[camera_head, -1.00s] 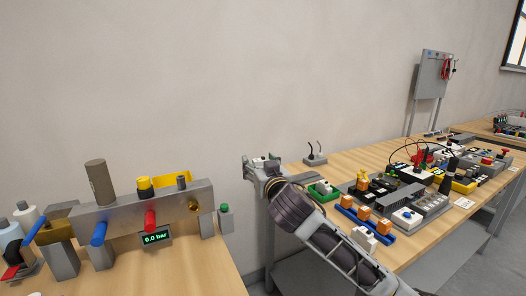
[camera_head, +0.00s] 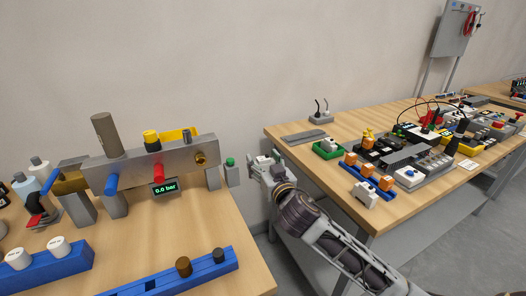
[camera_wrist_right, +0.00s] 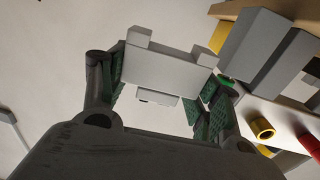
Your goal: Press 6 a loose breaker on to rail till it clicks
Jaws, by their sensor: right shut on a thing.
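My right gripper (camera_head: 266,170) is in the gap between the two benches, left of the right bench's near-left edge. It is shut on a pale grey-white block (camera_head: 263,160), which looks like the breaker. In the right wrist view the block (camera_wrist_right: 165,68) sits between the green-padded fingers (camera_wrist_right: 165,80), with two raised corners facing away. A flat grey strip (camera_head: 304,137), possibly the rail, lies on the right bench, right of and apart from the gripper. My left gripper is out of view.
The left bench (camera_head: 215,275) carries a metal manifold (camera_head: 140,165) with blue and red handles and blue trays (camera_head: 50,270). The right bench (camera_head: 285,128) holds a green tray (camera_head: 326,150), a blue rack of orange blocks (camera_head: 367,178) and a socket with plugs (camera_head: 321,118).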

